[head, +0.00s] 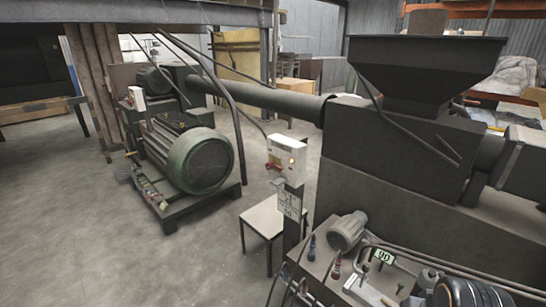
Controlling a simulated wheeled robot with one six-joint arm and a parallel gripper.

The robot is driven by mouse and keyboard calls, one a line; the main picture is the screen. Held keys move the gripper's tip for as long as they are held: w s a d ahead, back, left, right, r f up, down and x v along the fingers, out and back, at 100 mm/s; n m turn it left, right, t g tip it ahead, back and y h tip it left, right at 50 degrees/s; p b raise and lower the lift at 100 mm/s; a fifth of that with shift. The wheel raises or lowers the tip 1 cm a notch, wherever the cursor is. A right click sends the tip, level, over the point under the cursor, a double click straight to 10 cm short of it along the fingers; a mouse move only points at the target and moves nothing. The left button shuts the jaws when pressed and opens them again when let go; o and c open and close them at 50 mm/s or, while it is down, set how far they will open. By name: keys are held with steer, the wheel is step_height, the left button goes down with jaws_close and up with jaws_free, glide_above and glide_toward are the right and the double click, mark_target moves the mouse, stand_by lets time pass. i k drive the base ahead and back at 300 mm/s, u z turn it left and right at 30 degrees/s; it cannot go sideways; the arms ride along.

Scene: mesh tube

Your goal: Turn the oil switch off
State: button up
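A white switch box (288,152) with a red part (273,165) and a small yellow spot, perhaps a lamp, stands on a dark post (291,240) near the middle of the head view. A label plate (289,205) hangs below it, and its writing is too small to read. Another small white box (136,98) sits by the green motor at the left. I cannot tell from this view which control is the oil switch or how it is set. My gripper is not in view.
A large dark machine with a hopper (425,65) fills the right. A green motor (200,160) on a frame stands at the left. A small stool (265,217) stands beside the post. Hoses and a small grey motor (347,232) are at the front right. Concrete floor (190,265) is open at front left.

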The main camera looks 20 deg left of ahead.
mark_target(268, 166)
steer(key=u, duration=0.3)
steer(key=i, duration=0.95)
steer(key=u, duration=1.55)
steer(key=i, duration=0.95)
steer(key=u, duration=0.85)
